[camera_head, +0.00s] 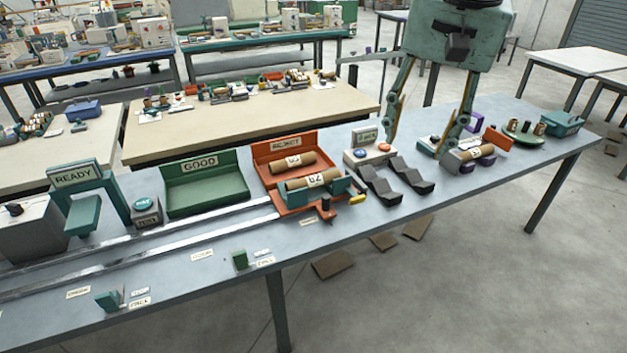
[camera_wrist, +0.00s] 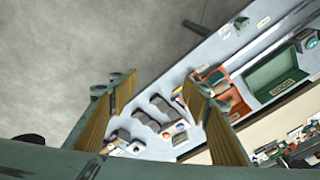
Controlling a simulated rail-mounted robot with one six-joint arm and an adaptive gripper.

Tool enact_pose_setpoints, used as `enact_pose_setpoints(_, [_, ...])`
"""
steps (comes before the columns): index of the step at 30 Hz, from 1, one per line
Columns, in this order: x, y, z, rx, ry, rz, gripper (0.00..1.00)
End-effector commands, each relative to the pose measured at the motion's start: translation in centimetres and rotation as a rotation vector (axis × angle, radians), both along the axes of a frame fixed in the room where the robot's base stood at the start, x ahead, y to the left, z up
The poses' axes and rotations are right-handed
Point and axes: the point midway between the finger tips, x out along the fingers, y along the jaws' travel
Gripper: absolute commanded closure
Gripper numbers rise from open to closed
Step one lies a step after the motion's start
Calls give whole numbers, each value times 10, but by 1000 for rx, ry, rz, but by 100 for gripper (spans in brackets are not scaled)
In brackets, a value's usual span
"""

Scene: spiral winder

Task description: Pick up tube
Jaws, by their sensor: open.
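One brown tube (camera_head: 286,161) with a pale label lies in the orange REJECT tray (camera_head: 284,141). A second labelled brown tube (camera_head: 314,180) lies across a green cradle in front of that tray. A third brown tube (camera_head: 472,153) rests on a holder with purple parts at the right, partly hidden by a finger. My gripper (camera_head: 419,147) is open with its fingers pointing down, in line with the space between the button box and the third tube. Its height above the table is hard to judge. In the wrist view, my gripper (camera_wrist: 158,86) shows two spread fingers with nothing between them.
An empty green GOOD tray (camera_head: 207,184) stands left of the orange tray, which also shows in the wrist view (camera_wrist: 218,76). A button box (camera_head: 367,149) and dark angled blocks (camera_head: 396,181) stand near my gripper. Rails run along the table at left. A green dish (camera_head: 523,132) stands at right.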

Motion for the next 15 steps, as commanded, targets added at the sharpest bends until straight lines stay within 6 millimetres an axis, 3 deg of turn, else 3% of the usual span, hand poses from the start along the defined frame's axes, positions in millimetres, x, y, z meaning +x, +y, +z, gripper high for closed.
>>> enact_pose_setpoints(15, [96,33,-12,29,50,-138,56])
